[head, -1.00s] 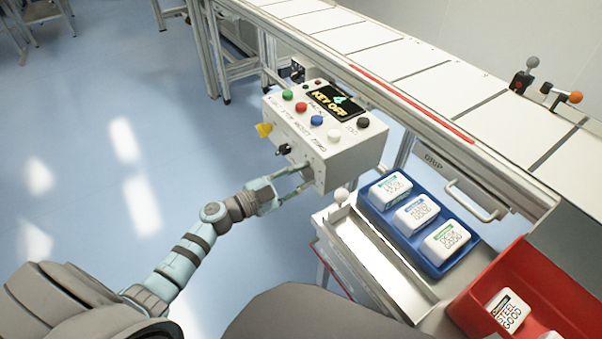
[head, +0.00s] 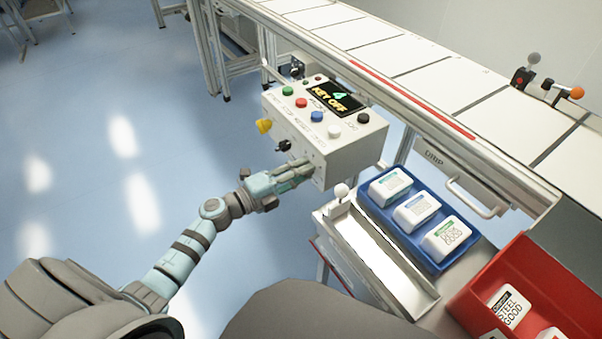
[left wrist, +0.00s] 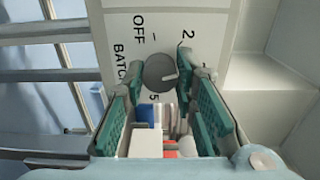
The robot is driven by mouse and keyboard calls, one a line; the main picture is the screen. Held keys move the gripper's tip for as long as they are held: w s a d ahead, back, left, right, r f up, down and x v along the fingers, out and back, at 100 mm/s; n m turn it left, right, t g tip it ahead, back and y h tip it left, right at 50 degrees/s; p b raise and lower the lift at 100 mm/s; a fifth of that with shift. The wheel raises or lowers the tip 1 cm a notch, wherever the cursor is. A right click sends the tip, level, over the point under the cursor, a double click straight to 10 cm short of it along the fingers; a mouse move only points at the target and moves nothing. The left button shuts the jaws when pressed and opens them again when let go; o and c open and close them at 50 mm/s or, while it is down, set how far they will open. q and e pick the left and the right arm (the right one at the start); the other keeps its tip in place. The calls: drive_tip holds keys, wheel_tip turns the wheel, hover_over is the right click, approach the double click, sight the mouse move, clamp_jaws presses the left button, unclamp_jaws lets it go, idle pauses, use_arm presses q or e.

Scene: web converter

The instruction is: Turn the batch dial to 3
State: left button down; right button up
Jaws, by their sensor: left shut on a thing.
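The control box (head: 335,150) is white, with coloured buttons on top and a small display (head: 335,99) reading 4 and KEY OFF. The batch dial (left wrist: 160,72) is a round grey knob on the box's front panel, in the left wrist view. Labels OFF, 2, 5 and part of BATCH show around it; its pointer direction is unclear. My left gripper (head: 296,174) is at the lower front of the box, its teal fingers shut on the dial from both sides (left wrist: 158,78). In the head view the fingers hide the dial. My right gripper is not in view.
A black key switch (head: 283,146) and a yellow knob (head: 264,126) sit left of my gripper on the box. A blue tray (head: 440,262) with white packs and a red bin (head: 545,275) stand right. A conveyor (head: 420,75) runs behind.

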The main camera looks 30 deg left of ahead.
use_arm(q)
drive_tip(key=m, duration=0.2)
drive_tip(key=shift+m, duration=0.3)
drive_tip(key=shift+b, duration=0.3)
drive_tip(key=shift+m, duration=0.3)
drive_tip(key=c, duration=1.3)
unclamp_jaws()
drive_tip(key=v, duration=1.2)
drive_tip(key=shift+a, duration=0.1)
